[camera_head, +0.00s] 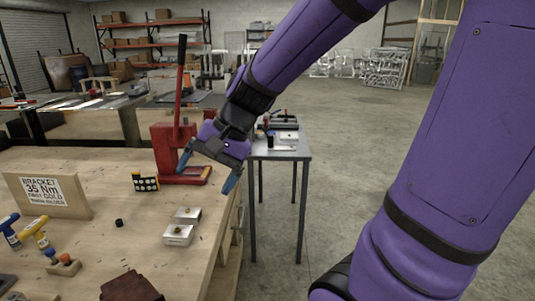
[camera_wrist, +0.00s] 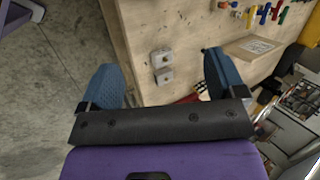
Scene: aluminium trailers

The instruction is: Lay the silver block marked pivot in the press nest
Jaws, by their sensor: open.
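Two silver blocks lie side by side on the wooden bench, a farther one (camera_head: 187,215) and a nearer one (camera_head: 178,235). In the wrist view they show as one block (camera_wrist: 161,57) and another (camera_wrist: 164,75) between my fingers in the picture. Their markings are too small to read, so I cannot tell which is marked pivot. The red press (camera_head: 163,150) with a tall lever stands at the bench's far right; its nest is not clearly seen. My gripper (camera_head: 208,173) is open and empty, above the bench's right edge in front of the press.
A bracket sign (camera_head: 48,192) stands at the left. Yellow- and blue-handled tools (camera_head: 40,235) lie near it. A black dotted card (camera_head: 146,184) and a small black cylinder (camera_head: 119,223) are on the bench. A grey side table (camera_head: 297,153) holds more parts. Bare bench surrounds the blocks.

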